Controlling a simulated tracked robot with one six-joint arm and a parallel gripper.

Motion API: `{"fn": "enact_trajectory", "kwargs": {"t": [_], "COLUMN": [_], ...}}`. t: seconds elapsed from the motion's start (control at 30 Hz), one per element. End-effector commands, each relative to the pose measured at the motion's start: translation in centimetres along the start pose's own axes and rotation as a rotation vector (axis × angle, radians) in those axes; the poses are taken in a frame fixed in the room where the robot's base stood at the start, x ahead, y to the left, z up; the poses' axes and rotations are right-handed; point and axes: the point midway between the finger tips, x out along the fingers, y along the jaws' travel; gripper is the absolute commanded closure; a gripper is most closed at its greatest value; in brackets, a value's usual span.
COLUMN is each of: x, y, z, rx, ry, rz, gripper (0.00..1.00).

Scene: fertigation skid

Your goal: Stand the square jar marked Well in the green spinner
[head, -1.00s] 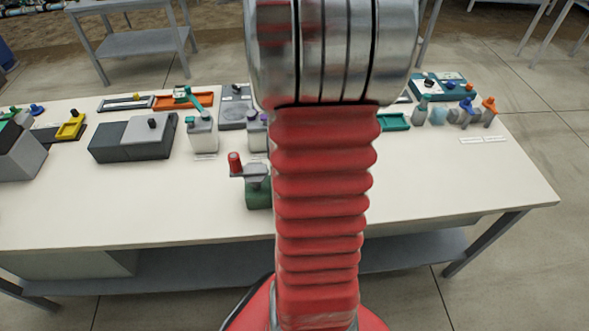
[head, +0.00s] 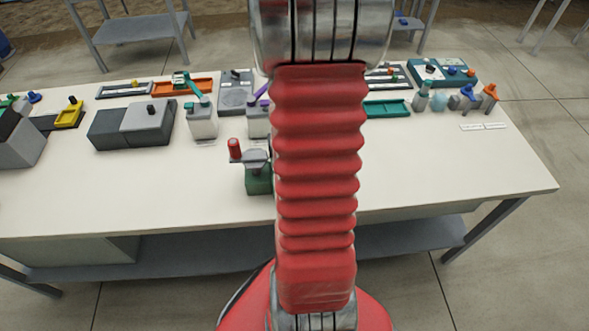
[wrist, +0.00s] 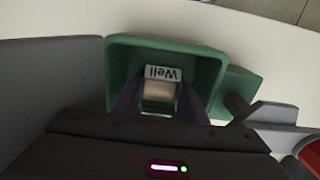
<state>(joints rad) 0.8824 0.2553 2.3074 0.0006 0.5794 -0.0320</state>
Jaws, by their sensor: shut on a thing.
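The square jar marked Well (wrist: 161,92) shows in the wrist view, its label upside down and its body pale. My gripper (wrist: 160,108) is shut on it, one finger on each side. The jar lies inside the outline of the green spinner's open square cup (wrist: 210,50). I cannot tell whether its base touches the cup floor. In the head view the green spinner (head: 257,183) stands near the table's middle with a red knob (head: 235,149) on a grey crank. My arm hides the jar and gripper there.
A two-tone grey box (head: 130,128) and a white bottle with a teal lever (head: 202,122) stand left of the spinner. A purple-levered bottle (head: 257,122) is behind it. A green tray (head: 387,109) and small bottles are at the right. The table's front is clear.

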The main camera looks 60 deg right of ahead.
Motion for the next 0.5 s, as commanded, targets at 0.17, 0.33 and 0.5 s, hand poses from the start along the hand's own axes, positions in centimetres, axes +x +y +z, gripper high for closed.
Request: {"fn": "enact_trajectory", "kwargs": {"t": [0.17, 0.33, 0.5], "x": [-0.02, -0.03, -0.03], "y": [-0.01, -0.02, -0.02], "z": [-0.02, -0.02, -0.02], "rx": [0.0, -0.001, -0.001], "ry": [0.0, 0.001, 0.001], "rz": [0.0, 0.0, 0.0], "gripper": [0.54, 0.43, 0.4]}}
